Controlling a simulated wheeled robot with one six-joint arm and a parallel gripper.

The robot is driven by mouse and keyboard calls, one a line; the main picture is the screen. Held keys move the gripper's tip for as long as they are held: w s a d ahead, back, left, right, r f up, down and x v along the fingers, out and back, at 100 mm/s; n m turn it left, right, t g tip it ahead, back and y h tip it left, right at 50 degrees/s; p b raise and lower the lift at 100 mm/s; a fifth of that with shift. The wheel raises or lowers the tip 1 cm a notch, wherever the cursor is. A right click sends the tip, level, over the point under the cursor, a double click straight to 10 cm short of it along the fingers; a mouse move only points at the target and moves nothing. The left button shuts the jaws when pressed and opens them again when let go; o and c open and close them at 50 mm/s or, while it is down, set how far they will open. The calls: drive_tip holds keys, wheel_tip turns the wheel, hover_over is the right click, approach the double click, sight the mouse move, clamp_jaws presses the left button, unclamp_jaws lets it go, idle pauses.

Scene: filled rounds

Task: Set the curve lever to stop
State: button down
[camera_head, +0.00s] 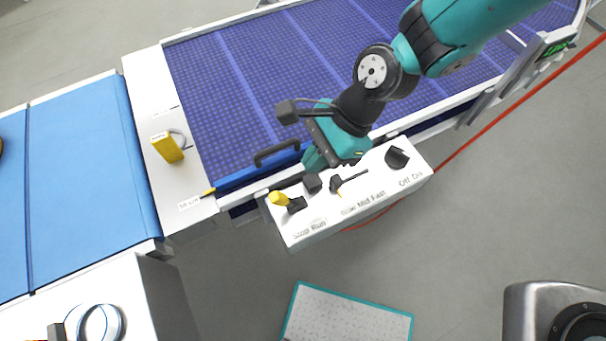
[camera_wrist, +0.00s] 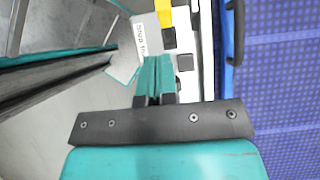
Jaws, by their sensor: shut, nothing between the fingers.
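A white control box (camera_head: 385,190) carries several controls. At its left end is a lever with a yellow handle (camera_head: 279,199) and black base, above the "Stop Run" label; the handle leans left, toward the Stop side. The yellow handle (camera_wrist: 163,12) also shows at the top of the wrist view. No label reading "curve" is legible. My gripper (camera_head: 318,162) is over the box's back edge, right of the yellow lever. In the wrist view my teal fingers (camera_wrist: 156,60) are together and empty, apart from the yellow handle.
A dark dial (camera_head: 397,158) stands by "Off On" and a black pointer (camera_head: 350,179) by "Slow Mid Fast". A blue conveyor (camera_head: 240,90) lies behind the box. A yellow padlock (camera_head: 167,147) is on the white plate at left. Floor in front of the box is partly open.

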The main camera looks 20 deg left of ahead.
drive_tip(key=r, duration=0.3)
drive_tip(key=w+d+r, duration=0.1)
drive_tip(key=shift+r+b, duration=0.15)
drive_tip(key=shift+b, duration=0.25)
drive_tip(key=s+d+r+n+t+b, duration=0.2)
drive_tip(key=d+r+n+b, duration=0.2)
drive_tip(key=d+n, duration=0.4)
drive_tip(key=s+d+r+n+t+b, duration=0.2)
drive_tip(key=d+n, duration=0.6)
drive_tip(key=d, duration=0.4)
wheel_tip(320, 180, up, 2)
drive_tip(key=shift+s+r+t+h+b, duration=0.25)
drive_tip(key=shift+t+h+b, duration=0.05)
drive_tip(key=shift+b, duration=0.6)
drive_tip(key=shift+d, duration=0.15)
